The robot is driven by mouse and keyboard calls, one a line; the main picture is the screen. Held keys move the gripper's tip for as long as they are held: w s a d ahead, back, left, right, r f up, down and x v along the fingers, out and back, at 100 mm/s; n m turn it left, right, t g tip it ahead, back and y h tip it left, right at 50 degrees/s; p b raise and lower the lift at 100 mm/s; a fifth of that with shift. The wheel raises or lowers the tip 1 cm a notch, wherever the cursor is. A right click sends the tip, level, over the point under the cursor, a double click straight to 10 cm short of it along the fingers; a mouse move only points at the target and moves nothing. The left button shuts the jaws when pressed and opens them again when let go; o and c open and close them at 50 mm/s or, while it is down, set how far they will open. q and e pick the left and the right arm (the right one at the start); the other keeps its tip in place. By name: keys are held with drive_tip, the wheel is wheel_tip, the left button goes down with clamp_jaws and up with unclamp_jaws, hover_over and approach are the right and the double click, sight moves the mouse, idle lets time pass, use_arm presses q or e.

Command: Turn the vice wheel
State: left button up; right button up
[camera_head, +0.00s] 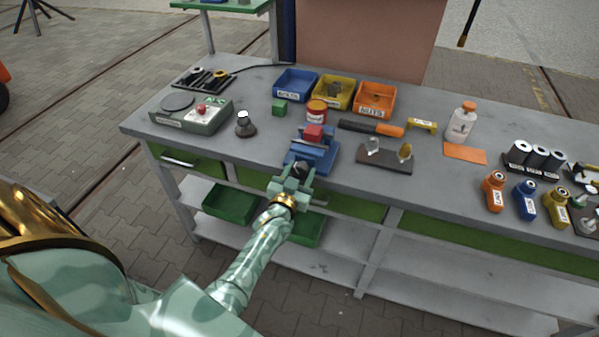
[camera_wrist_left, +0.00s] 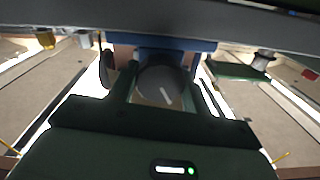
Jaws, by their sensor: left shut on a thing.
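The blue vice (camera_head: 314,153) stands at the front edge of the grey workbench, with a red block (camera_head: 313,132) at its jaws. The vice wheel (camera_wrist_left: 161,84) is a dark round disc with a pale line mark, seen in the left wrist view between my fingers. My left gripper (camera_head: 298,176) reaches the front of the vice and is shut on the wheel. In the head view, the gripper mostly hides the wheel. In the left wrist view, my left gripper (camera_wrist_left: 162,88) has one finger on each side of the wheel. My right gripper is not in view.
The grey workbench (camera_head: 240,158) carries blue, yellow and orange bins (camera_head: 374,98) behind the vice. A dark stand (camera_head: 384,157) and several labelled bottles (camera_head: 526,199) are to the right.

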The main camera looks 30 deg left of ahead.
use_arm(q)
drive_tip(key=shift+f+m, duration=0.1)
drive_tip(key=shift+m, duration=0.9)
drive_tip(key=o, duration=1)
drive_tip(key=shift+s, duration=0.15)
